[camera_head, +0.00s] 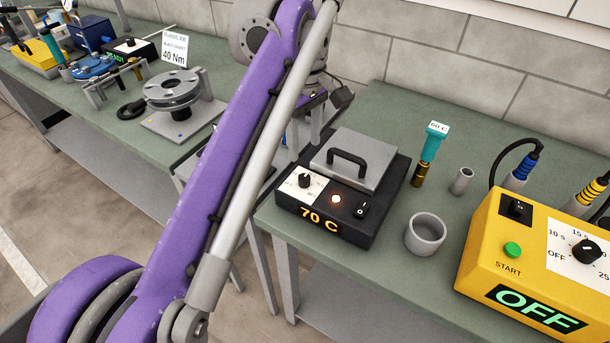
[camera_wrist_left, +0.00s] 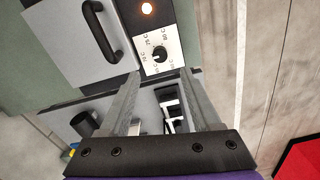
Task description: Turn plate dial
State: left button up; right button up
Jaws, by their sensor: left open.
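The black hot plate (camera_head: 385,208) sits on the green bench, its display reading 70 C. Its small black dial (camera_head: 304,181) is on a white scale panel at the front left, and it also shows in the left wrist view (camera_wrist_left: 160,54). An orange lamp (camera_head: 336,199) glows beside the dial. A grey lid (camera_head: 375,150) with a black handle covers the top. My left gripper (camera_head: 303,135) is open and empty, above and behind the dial side of the plate. In the left wrist view its fingers (camera_wrist_left: 160,85) point toward the dial, apart from it.
A black rocker switch (camera_head: 361,209) is right of the lamp. A teal-handled tool (camera_head: 428,150) labelled 60 C, a grey cup (camera_head: 425,233) and a yellow timer box (camera_head: 490,245) showing OFF stand to the right. A clamp fixture (camera_head: 175,95) is on the left bench.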

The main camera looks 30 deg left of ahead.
aim_at(305, 177)
pick_arm(q)
notch_tip(305, 177, down, 9)
jog(key=shift+f+b, duration=0.15)
jog(key=shift+b, duration=0.6)
jog(key=shift+c, duration=0.2)
grip_shut()
